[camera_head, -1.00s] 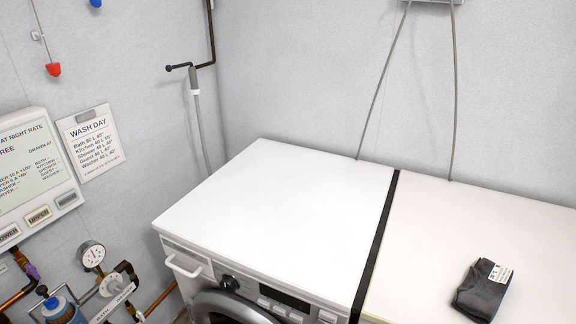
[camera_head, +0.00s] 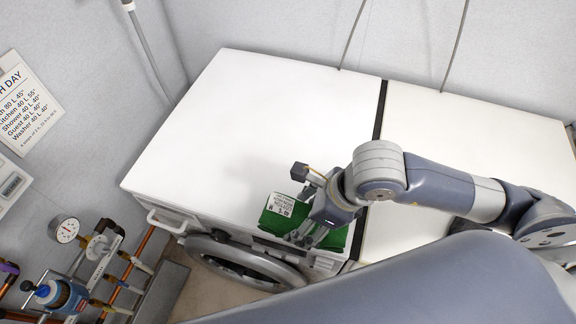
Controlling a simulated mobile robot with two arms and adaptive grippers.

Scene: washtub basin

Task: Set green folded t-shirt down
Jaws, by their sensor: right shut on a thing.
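The green folded t-shirt (camera_head: 275,221) is at the front edge of the white washing machine top (camera_head: 260,120), with a white printed label facing up. My right gripper (camera_head: 304,232) is shut on it, and its fingers and wrist cover part of the cloth. A soft shadow lies on the white top beside the shirt. I cannot tell whether the shirt touches the top or hangs just above it. My left gripper is not in view.
A cream machine top (camera_head: 500,125) adjoins on the right, past a dark gap. My right arm crosses it. The washer's round door (camera_head: 240,262) is below the front edge. A gauge (camera_head: 65,230) and pipes stand at left. The white top's back and middle are clear.

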